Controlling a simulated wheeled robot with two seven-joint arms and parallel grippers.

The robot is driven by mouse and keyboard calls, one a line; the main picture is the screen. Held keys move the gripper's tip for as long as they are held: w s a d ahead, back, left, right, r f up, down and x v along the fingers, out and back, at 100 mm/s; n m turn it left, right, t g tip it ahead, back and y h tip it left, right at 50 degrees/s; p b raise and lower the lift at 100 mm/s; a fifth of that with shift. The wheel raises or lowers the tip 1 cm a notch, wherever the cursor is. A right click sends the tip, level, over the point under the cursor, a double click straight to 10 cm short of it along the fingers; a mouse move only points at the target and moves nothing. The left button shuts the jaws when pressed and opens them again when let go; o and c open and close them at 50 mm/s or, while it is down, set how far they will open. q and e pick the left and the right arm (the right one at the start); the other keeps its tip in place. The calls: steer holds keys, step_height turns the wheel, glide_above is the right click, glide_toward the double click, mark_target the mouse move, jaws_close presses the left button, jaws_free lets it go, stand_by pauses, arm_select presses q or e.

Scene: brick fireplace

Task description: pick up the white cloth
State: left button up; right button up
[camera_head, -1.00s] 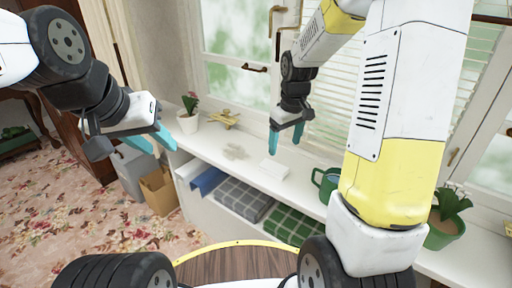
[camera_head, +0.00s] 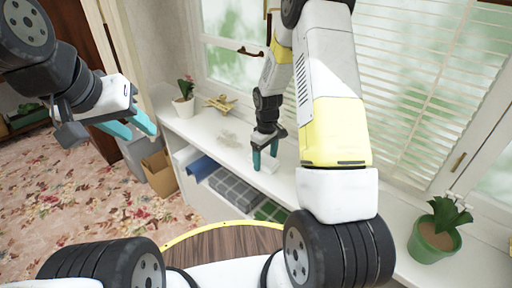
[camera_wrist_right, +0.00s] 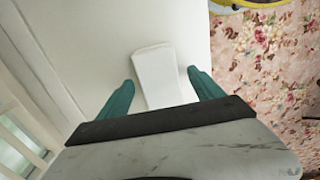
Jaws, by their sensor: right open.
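The white cloth (camera_wrist_right: 157,75), a folded flat rectangle, lies on the white window shelf. In the head view the cloth (camera_head: 264,167) shows just under my right gripper (camera_head: 265,158), partly covered by its fingers. In the right wrist view the open fingers of my right gripper (camera_wrist_right: 162,92) stand one on each side of the cloth's near part, apart from it. I cannot tell the exact height of the fingertips over the shelf. My left gripper (camera_head: 133,129) is open and empty, in the air over the floor at left.
The shelf (camera_head: 195,122) also bears a potted plant (camera_head: 184,103), a brass object (camera_head: 221,104) and a pale smudge-like patch (camera_head: 229,138). A green potted plant (camera_head: 436,235) stands at right. Folded fabrics (camera_head: 233,189) lie below the shelf. A round wooden table (camera_head: 225,243) is in front.

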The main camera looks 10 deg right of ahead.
steer(key=shift+f, duration=0.5)
steer(key=shift+c, duration=0.3)
steer(key=c, duration=1.4)
steer(key=shift+r, duration=0.1)
steer(key=shift+r, duration=0.85)
steer(key=shift+s+a+r, duration=0.15)
steer(key=shift+r, duration=0.35)
steer(key=shift+s+a+r, duration=0.1)
steer(key=shift+r, duration=0.35)
steer(key=s+a, duration=0.3)
steer(key=s, duration=0.1)
steer(key=s+a+r, duration=0.1)
steer(key=s+a, duration=0.2)
steer(key=s, duration=0.1)
steer(key=s+a, duration=0.3)
steer(key=s, duration=0.1)
steer(key=shift+a+r, duration=0.15)
steer(key=shift+a, duration=0.05)
